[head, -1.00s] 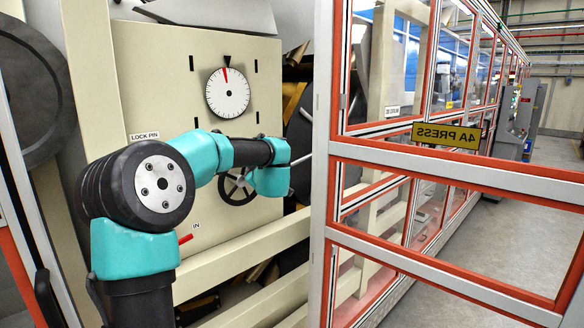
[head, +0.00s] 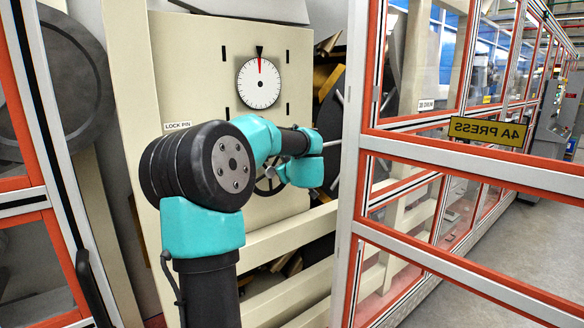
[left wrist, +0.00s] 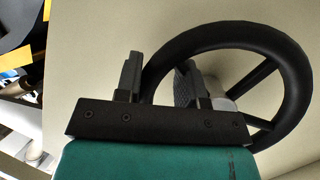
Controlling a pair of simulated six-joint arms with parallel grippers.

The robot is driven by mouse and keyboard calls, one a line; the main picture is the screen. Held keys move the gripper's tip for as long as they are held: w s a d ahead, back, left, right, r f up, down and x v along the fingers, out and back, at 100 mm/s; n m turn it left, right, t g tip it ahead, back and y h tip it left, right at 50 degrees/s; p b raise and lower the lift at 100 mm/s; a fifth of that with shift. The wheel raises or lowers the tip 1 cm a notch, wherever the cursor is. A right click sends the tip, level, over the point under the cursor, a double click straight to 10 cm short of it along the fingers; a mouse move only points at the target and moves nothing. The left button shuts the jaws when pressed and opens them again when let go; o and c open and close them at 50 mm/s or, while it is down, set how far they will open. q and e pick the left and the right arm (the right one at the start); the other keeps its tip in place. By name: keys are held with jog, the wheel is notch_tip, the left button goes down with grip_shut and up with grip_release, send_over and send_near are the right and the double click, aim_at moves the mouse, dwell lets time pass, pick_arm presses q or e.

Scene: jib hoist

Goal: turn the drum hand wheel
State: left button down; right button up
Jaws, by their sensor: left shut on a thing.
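The black spoked hand wheel (head: 267,193) is on the cream panel, partly covered by my left wrist in the head view. In the left wrist view the wheel's rim (left wrist: 302,80) fills the right side, with spokes and a pale hub partly visible. My left gripper (left wrist: 160,76) has one finger on each side of the rim and is shut on it. In the head view its fingers are hidden by my arm. The white dial (head: 258,83) above the wheel has a red pointer aimed up at the black triangle mark. My right gripper is not in view.
A "LOCK PIN" label (head: 177,126) is on the panel, left of the dial, with the area below hidden by my arm. An orange-edged guard frame (head: 365,130) with a "4A PRESS" sign (head: 487,131) stands close on the right. Cream rails (head: 290,232) run below the wheel.

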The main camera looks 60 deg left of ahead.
pick_arm(q)
jog(key=shift+w+d+f, duration=0.1)
jog(key=shift+w+f, duration=0.05)
jog(key=shift+f, duration=0.3)
jog(key=c, duration=1)
grip_release()
jog(key=shift+r, duration=0.15)
jog(key=shift+d+r, duration=0.1)
jog(key=v, duration=1.7)
jog(key=shift+c, duration=0.2)
